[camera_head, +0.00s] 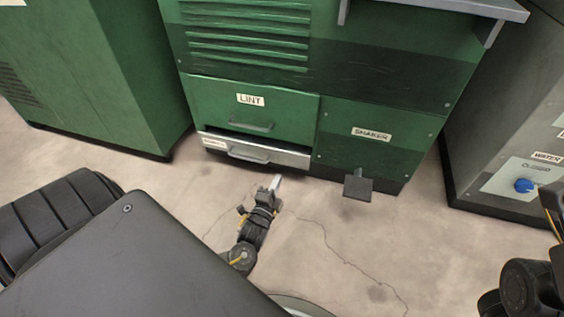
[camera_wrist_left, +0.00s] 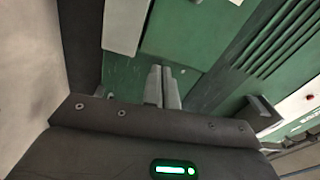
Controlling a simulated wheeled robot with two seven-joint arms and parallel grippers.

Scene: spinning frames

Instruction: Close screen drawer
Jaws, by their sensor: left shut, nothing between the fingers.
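The screen drawer (camera_head: 285,156) has a pale metal front with a handle and a small label too small to read. It sits at the foot of the green machine, under the LINT panel (camera_head: 212,100). A dark gap shows above its front, which stands out a little from the machine. My left gripper (camera_head: 277,181) is shut and empty, low over the floor just in front of the drawer's right part. I cannot tell whether it touches the drawer. In the left wrist view its fingers (camera_wrist_left: 163,86) are together before a green surface. My right gripper is out of view.
A dark pedal (camera_head: 358,187) sticks out under the SHAKER panel (camera_head: 370,150), right of the drawer. A green cabinet (camera_head: 110,85) stands at left and a grey unit with a blue knob (camera_head: 524,186) at right. The cracked floor (camera_head: 330,225) in front is clear.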

